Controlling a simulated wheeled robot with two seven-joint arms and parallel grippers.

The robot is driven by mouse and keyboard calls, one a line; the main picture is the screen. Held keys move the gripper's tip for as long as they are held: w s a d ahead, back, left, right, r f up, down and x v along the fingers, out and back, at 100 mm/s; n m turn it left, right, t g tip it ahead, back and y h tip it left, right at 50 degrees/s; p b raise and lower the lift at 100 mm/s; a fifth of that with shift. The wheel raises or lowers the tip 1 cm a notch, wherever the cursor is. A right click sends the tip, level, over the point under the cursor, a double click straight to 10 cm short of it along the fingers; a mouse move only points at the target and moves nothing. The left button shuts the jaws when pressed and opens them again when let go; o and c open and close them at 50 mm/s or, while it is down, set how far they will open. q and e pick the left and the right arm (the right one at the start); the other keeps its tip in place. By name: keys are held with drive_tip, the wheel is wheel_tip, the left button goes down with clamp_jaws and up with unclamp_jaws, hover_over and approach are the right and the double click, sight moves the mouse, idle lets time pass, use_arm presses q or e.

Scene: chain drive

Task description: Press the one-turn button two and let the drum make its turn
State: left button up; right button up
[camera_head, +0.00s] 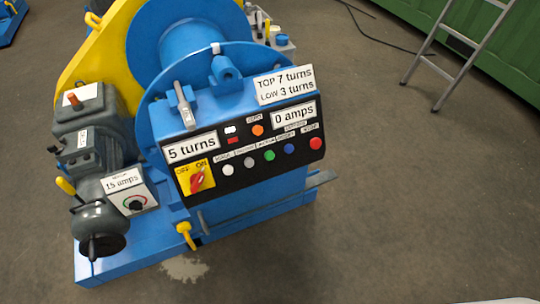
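The control panel (262,170) is on the front of the blue drum machine. It has a row of white (228,170), grey (249,162), green (269,155), blue (289,149) and red (315,143) buttons. Their small labels are too blurred to tell which is one-turn button two. An orange round piece (257,130) sits above the row. The displays read "5 turns" (192,147) and "0 amps" (294,116); a sign (284,85) reads "TOP 7 turns, LOW 3 turns". The blue drum (190,45) stands behind the panel. Neither gripper is in view.
A red switch (197,181) is on a yellow OFF/ON plate. A dial box (131,189) marked "15 amps" and a grey motor (90,135) stand left. A yellow guard (90,60) is behind them. A ladder (465,40) stands back right. The right floor is clear.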

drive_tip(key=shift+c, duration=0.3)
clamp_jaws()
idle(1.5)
